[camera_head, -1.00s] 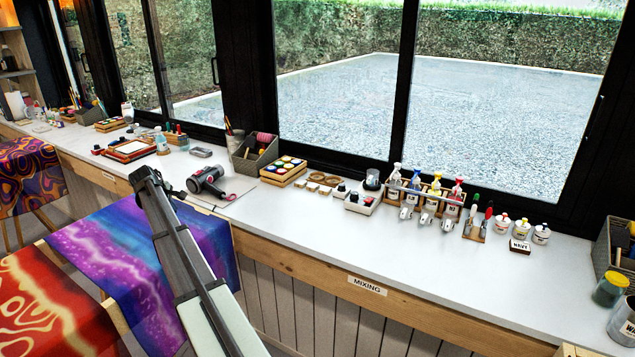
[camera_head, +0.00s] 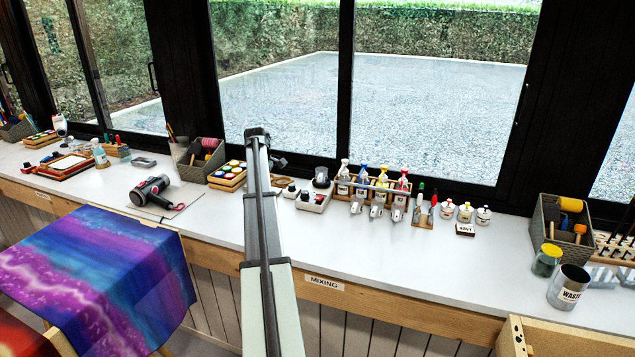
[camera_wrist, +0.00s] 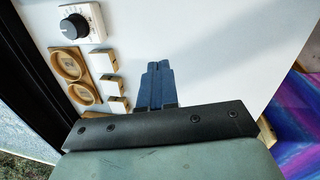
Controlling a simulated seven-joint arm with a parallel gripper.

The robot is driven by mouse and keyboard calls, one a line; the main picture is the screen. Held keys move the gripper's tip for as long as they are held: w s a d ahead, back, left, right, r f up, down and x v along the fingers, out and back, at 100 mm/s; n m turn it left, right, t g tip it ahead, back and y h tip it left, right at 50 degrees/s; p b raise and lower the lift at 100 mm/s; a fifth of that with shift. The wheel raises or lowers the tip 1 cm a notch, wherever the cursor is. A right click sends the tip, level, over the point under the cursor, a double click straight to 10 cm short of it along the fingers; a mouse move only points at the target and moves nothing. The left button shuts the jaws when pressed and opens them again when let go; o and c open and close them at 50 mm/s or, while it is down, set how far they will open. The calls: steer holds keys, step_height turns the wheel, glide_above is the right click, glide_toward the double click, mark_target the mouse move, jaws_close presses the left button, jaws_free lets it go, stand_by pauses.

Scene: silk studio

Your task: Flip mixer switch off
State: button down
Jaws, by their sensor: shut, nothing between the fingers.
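In the head view my gripper is not visible, and my arm covers part of the counter.
A paint box (camera_head: 228,176) and a hair dryer (camera_head: 150,192) stand left. A rack of coloured bottles (camera_head: 372,190) stands right of the white unit.

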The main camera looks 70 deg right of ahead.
steer(key=r+m+y, duration=0.2)
glide_above(318, 199)
steer(key=shift+w, duration=0.1)
steer(key=shift+d+f, duration=0.1)
steer(key=shift+f, duration=2.4)
steer(key=shift+r, duration=0.2)
steer(key=shift+r, duration=2.1)
